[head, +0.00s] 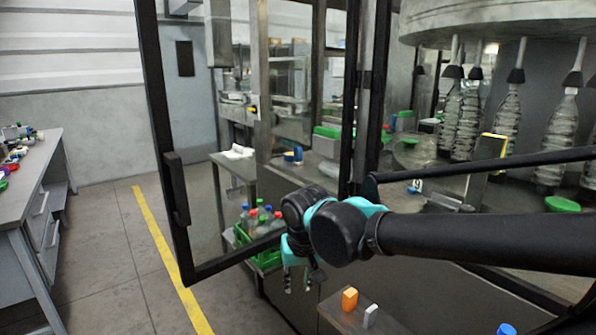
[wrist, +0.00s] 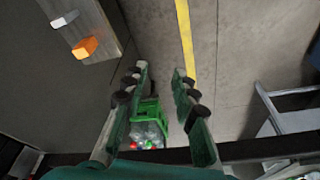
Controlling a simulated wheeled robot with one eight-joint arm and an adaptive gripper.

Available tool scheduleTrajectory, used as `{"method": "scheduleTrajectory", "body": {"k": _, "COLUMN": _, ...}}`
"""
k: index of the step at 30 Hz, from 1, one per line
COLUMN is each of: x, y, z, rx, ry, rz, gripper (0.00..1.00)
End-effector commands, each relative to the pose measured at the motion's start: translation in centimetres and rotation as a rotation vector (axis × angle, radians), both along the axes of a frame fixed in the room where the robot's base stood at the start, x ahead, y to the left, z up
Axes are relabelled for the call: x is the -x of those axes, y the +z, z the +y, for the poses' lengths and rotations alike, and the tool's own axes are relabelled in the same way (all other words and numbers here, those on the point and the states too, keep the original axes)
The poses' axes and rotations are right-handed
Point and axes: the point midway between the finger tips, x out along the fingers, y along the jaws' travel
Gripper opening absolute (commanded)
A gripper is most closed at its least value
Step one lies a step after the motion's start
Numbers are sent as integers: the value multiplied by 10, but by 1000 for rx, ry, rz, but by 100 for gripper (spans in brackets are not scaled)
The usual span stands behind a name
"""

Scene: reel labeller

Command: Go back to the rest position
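My gripper (head: 298,280) hangs below my arm's wrist joint, fingers down, in front of the machine. In the wrist view, the two fingers of my gripper (wrist: 159,85) stand apart with nothing between the tips. My arm reaches in from the right of the head view. The gripper is to the left of a small shelf (head: 335,318) with an orange block (head: 349,299) and a white block (head: 370,316) on it.
A black-framed glass door (head: 171,190) stands open at the left of my wrist. A green crate (head: 265,260) of bottles is behind the gripper. Bottles hang under the machine's carousel (head: 500,15). A workbench (head: 35,190) is far left; the floor with a yellow line (head: 165,250) is clear.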

Motion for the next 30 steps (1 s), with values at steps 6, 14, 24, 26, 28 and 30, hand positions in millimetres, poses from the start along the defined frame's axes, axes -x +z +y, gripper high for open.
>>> {"method": "scheduleTrajectory", "body": {"k": 6, "x": -22, "y": -45, "z": -64, "rx": -10, "ry": -69, "rz": -26, "gripper": 28}}
{"method": "scheduleTrajectory", "body": {"k": 14, "x": -22, "y": -91, "z": -138, "rx": -8, "ry": -141, "rz": -69, "gripper": 28}}
{"method": "scheduleTrajectory", "body": {"k": 24, "x": -5, "y": -121, "z": -189, "rx": 6, "ry": -191, "rz": -108, "gripper": 28}}
{"method": "scheduleTrajectory", "body": {"k": 26, "x": -4, "y": -123, "z": -191, "rx": 6, "ry": -193, "rz": -110, "gripper": 28}}
{"method": "scheduleTrajectory", "body": {"k": 28, "x": -4, "y": -123, "z": -192, "rx": 7, "ry": -192, "rz": -110, "gripper": 28}}
{"method": "scheduleTrajectory", "body": {"k": 30, "x": -4, "y": -123, "z": -192, "rx": 8, "ry": -191, "rz": -110, "gripper": 28}}
